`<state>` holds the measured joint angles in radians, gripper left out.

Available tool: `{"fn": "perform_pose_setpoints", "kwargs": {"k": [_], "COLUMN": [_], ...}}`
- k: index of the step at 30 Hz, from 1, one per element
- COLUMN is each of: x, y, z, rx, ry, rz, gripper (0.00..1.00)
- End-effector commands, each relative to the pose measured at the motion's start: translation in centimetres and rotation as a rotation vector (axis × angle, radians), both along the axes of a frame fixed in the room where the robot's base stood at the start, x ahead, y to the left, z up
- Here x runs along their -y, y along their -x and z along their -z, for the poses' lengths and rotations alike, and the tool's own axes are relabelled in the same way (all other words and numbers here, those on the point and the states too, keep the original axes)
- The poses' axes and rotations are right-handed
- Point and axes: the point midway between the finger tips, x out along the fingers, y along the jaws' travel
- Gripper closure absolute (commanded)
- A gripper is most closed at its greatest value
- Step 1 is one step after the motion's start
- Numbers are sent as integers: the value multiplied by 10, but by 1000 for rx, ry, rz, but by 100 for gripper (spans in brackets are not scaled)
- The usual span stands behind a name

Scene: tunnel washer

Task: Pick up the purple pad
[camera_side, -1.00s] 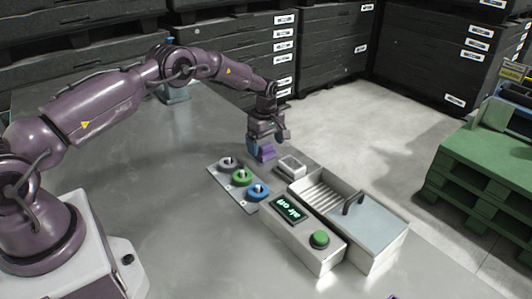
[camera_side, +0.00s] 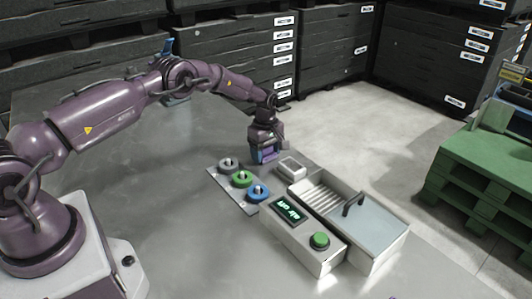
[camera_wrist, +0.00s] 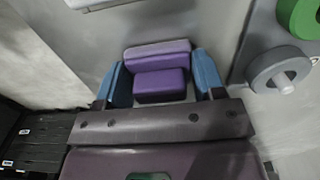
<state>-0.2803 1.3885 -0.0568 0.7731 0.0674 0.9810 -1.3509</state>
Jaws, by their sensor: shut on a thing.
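The purple pad (camera_wrist: 159,84) is a small block with a stepped top, seen in the wrist view between the two blue fingers of my gripper (camera_wrist: 162,84). My gripper is shut on the pad, one finger at each side of it. In the side view my gripper (camera_side: 266,156) is low at the table, beyond the coloured round pieces, and a little of the purple pad shows between its fingers. The side view does not clearly show whether the pad touches the table.
A plate with grey (camera_side: 228,163), green (camera_side: 242,180) and blue (camera_side: 258,192) round pieces lies close in front. A small white dish (camera_side: 291,166) is just right of the gripper. A control box with a green button (camera_side: 319,241) and a lidded tray (camera_side: 372,236) stand further right.

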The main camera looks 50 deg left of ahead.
Motion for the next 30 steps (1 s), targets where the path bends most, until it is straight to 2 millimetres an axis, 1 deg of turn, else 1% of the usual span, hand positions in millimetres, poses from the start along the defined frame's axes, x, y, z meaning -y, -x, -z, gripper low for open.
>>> {"fn": "perform_pose_setpoints", "kwargs": {"k": [5,8,9,11,14,20,24,30], "x": [0,0,0,2,5,14,22,30], "y": [-1,-1,-1,6,19,52,79,112], "z": [-11,-26,-35,-40,-55,-97,-106,-120], "rx": [3,4,4,0,0,4,1,1], "ry": [-1,-2,-2,-1,-1,-2,-1,0], "rz": [1,1,2,2,1,0,2,0], "gripper": [60,60,60,60,60,60,60,60]}}
